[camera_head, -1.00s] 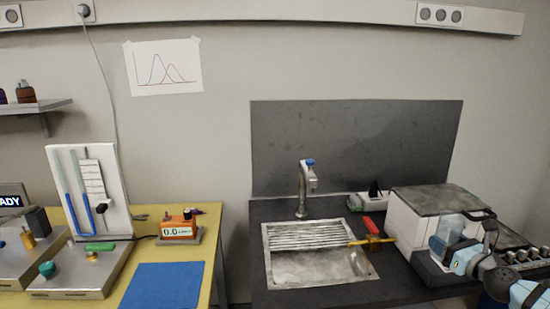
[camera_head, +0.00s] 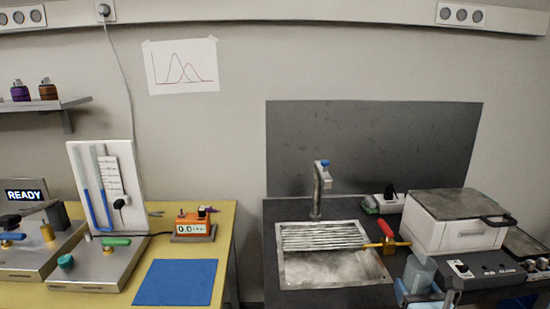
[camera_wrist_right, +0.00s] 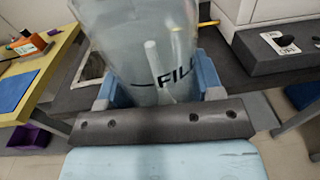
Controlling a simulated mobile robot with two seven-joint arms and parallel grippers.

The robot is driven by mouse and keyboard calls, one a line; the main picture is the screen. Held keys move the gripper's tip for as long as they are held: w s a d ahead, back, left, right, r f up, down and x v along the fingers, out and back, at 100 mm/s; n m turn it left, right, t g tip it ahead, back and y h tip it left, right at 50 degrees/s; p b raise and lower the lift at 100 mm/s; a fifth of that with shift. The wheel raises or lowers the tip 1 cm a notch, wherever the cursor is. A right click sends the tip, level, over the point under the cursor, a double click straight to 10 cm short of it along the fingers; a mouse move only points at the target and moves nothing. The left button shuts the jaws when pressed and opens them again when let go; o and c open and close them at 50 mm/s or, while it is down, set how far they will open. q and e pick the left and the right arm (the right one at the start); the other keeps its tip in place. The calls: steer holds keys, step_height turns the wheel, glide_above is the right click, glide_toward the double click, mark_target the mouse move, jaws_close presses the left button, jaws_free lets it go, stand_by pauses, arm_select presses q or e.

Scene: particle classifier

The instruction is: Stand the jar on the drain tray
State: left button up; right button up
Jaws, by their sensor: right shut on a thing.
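The jar is a clear, bluish vessel (camera_head: 421,272) low at the right of the head view. In the right wrist view the jar (camera_wrist_right: 125,45) is large, with a "FILL" mark on its side; its top is cut off. My right gripper (camera_wrist_right: 157,88) is shut on it, one blue finger on each side. In the head view that gripper (camera_head: 420,287) is at the lower edge, right of the sink. The drain tray is the ribbed metal rack (camera_head: 322,236) across the back of the sink and looks empty. My left gripper is not in view.
A metal sink basin (camera_head: 330,268) lies below the rack, with a tap (camera_head: 318,190) behind. A red-handled brass valve (camera_head: 386,238) sticks out at the rack's right. A white lidded box (camera_head: 455,222) and control panel (camera_head: 480,270) stand right of the sink.

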steer(key=a, duration=0.8)
arm_select(q)
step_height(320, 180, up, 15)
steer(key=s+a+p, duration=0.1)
steer(key=p, duration=1.7)
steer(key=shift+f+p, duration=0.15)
steer(key=shift+p, duration=0.25)
arm_select(e)
steer(key=s+r, duration=1)
steer(key=r, duration=0.5)
steer(key=shift+s+y, duration=0.15)
steer(key=shift+y, duration=0.15)
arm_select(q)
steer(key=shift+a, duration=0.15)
arm_select(e)
steer(key=shift+r, duration=0.1)
